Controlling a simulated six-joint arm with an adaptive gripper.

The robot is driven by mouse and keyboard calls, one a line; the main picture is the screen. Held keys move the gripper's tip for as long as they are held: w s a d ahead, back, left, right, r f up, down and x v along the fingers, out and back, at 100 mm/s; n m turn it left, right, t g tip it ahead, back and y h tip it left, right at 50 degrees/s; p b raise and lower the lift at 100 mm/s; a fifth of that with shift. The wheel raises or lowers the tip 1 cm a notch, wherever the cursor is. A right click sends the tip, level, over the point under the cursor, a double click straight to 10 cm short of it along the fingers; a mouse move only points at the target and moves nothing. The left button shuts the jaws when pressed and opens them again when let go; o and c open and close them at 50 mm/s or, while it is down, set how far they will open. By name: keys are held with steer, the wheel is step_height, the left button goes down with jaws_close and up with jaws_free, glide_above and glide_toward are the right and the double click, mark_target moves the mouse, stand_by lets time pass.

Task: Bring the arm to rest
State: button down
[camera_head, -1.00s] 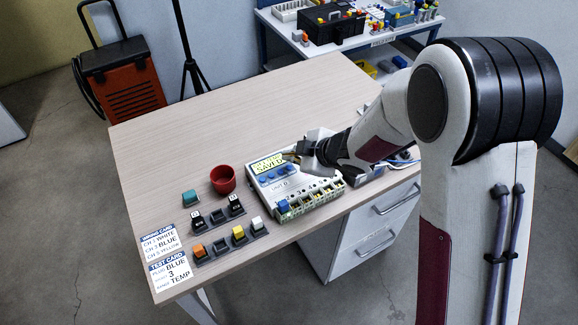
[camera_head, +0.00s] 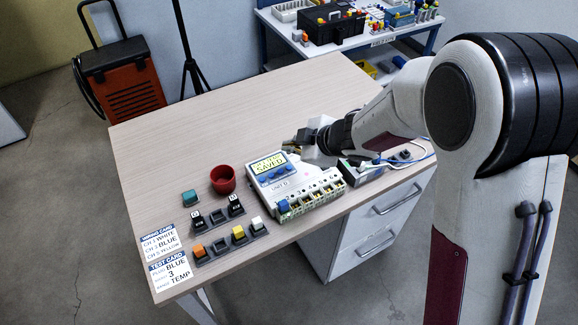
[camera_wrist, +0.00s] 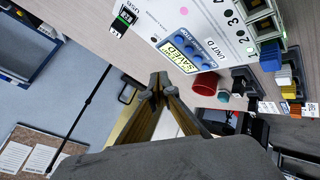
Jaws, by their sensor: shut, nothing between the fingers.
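My gripper (camera_head: 290,147) is shut and empty, just beyond the far edge of the white unit box (camera_head: 296,188) and above the table. In the wrist view my gripper (camera_wrist: 157,88) shows its fingertips together with nothing between them. The unit box carries a yellow screen reading SAVED (camera_head: 268,163), blue buttons and a row of terminals with a blue plug (camera_head: 283,207) at the left end. It also shows in the wrist view (camera_wrist: 222,22), apart from the fingers.
A power strip with cables (camera_head: 365,172) lies right of the box. The table's far part (camera_head: 230,115) is clear.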

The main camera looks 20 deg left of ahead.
stand_by(0.5)
